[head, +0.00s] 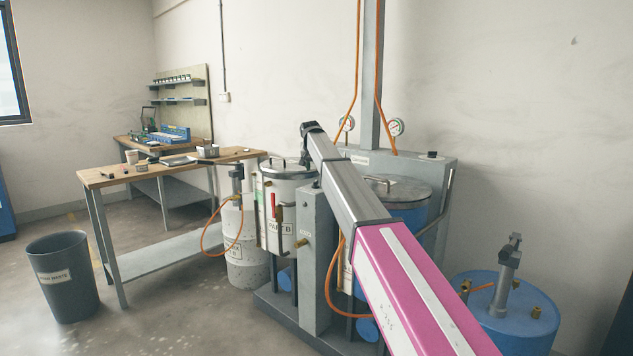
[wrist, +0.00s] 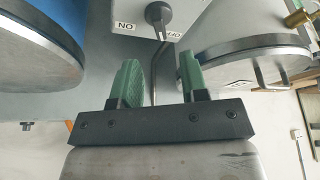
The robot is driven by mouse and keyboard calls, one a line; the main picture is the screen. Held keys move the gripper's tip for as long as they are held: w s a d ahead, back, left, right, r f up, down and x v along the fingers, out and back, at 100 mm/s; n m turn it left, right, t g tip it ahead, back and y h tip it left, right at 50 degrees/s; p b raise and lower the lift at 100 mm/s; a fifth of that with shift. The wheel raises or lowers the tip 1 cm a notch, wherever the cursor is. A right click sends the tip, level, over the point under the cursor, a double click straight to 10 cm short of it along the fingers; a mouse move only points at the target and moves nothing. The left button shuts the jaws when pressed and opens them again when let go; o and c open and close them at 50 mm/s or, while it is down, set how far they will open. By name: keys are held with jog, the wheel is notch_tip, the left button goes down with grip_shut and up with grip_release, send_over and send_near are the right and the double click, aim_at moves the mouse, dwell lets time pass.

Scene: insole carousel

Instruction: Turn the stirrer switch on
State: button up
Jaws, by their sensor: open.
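In the wrist view, the stirrer switch (wrist: 160,14) is a dark rotary knob with a narrow handle on a grey panel. An ON label (wrist: 126,25), upside down, is at its left. A partly covered label, probably OFF (wrist: 174,36), is at its lower right, and the handle's lower end lies near it. My gripper (wrist: 160,68) is open and empty, its two green fingers below the knob in the picture and apart from it. In the head view my gripper (head: 311,128) is a small dark shape above the tanks, its fingers unclear. The switch is hidden there behind my arm.
A white lidded tank (head: 290,190) and a blue lidded tank (head: 408,215) flank my arm; their lids (wrist: 45,70) (wrist: 250,65) flank the fingers. A thin bent rod (wrist: 155,70) shows between the fingers. Gauges (head: 397,127) and orange hoses are behind. A workbench (head: 120,178) stands left.

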aim_at(316, 181)
jog(key=x, duration=0.7)
jog(key=shift+w+f, duration=0.15)
jog(key=shift+f, duration=0.2)
grip_shut()
